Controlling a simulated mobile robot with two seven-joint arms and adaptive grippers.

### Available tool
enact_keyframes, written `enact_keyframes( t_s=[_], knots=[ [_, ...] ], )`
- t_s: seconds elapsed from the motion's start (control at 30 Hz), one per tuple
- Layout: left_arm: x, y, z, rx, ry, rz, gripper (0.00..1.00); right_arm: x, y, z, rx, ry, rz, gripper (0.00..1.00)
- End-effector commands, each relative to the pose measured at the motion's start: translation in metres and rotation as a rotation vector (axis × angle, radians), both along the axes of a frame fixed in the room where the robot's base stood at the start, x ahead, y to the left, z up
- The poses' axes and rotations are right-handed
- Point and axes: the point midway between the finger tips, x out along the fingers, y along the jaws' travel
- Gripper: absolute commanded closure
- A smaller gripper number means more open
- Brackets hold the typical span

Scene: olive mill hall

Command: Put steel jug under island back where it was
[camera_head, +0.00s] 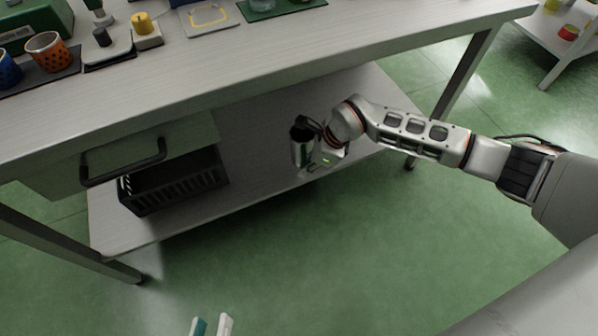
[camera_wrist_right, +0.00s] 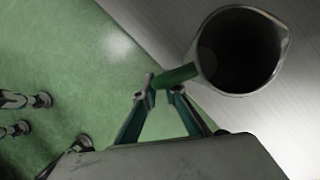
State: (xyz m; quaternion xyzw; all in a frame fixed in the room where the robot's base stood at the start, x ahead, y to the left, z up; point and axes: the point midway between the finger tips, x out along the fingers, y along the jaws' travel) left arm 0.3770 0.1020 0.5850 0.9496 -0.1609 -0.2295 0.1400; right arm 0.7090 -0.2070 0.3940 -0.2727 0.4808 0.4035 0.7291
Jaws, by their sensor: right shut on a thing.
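The steel jug (camera_head: 301,150) is upright over the island's lower shelf (camera_head: 262,150), near its front right part. I cannot tell whether its base touches the shelf. In the right wrist view the jug (camera_wrist_right: 285,50) shows its round open mouth and dark inside, with its handle toward my gripper. My right gripper (camera_wrist_right: 160,88) is shut on the handle. In the head view the right gripper (camera_head: 324,160) is partly hidden behind its own wrist. My left gripper (camera_head: 211,325) shows only its two fingertips at the bottom edge, apart and empty, over the floor.
A black crate (camera_head: 172,187) stands on the shelf's left part, below a drawer with a black handle (camera_head: 122,164). The island top (camera_head: 270,52) overhangs the shelf and bears cups and small items. Bare shelf lies between crate and jug. A table leg (camera_head: 466,72) stands right.

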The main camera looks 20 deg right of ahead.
Motion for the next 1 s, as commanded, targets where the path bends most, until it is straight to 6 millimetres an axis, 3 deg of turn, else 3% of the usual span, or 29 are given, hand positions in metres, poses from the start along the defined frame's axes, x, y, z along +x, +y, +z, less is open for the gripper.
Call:
enact_keyframes(
  t_s=[0.23,0.47,0.87,0.9,0.93,1.0],
  knots=[
    [-0.003,-0.006,-0.003,-0.061,0.019,0.023,0.74,0.008,0.013,-0.005,0.0,0.001,0.0,1.0],
    [-0.008,-0.024,-0.006,-0.229,0.067,0.09,0.74,0.004,0.012,-0.039,0.0,0.01,0.0,1.0],
    [-0.006,-0.024,-0.002,-0.247,0.06,0.097,0.74,0.009,0.012,-0.037,-0.001,-0.001,0.001,1.0],
    [-0.006,-0.024,-0.002,-0.247,0.06,0.098,0.74,0.008,0.012,-0.038,-0.001,0.0,0.0,0.85],
    [-0.006,-0.024,-0.002,-0.247,0.06,0.097,0.74,0.008,0.012,-0.037,-0.002,-0.001,0.001,0.77],
    [-0.006,-0.024,-0.001,-0.247,0.06,0.097,0.74,0.008,0.012,-0.037,-0.001,-0.001,0.001,0.73]
  ],
)
